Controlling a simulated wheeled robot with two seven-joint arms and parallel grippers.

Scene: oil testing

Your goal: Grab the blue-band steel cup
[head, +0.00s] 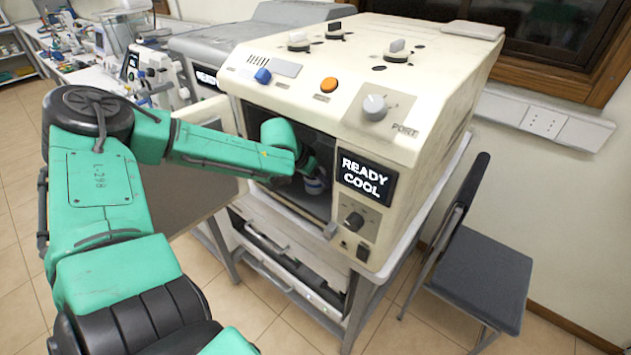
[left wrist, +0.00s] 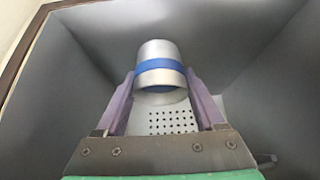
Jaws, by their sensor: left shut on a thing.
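The blue-band steel cup (left wrist: 160,62) is between the two purple fingers of my left gripper (left wrist: 160,92) in the left wrist view. The gripper is shut on the cup, with the fingers at its two sides. In the head view, the cup (head: 315,184) shows small inside the open chamber of the cream machine (head: 330,120). My left gripper (head: 309,168) reaches into that chamber, partly hidden by my green arm. My right gripper is not in view.
The chamber has grey walls (left wrist: 75,70) close around the gripper and a perforated plate (left wrist: 175,122) below the cup. The machine's screen (head: 366,178) reads READY COOL. A dark chair (head: 475,280) stands to the right.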

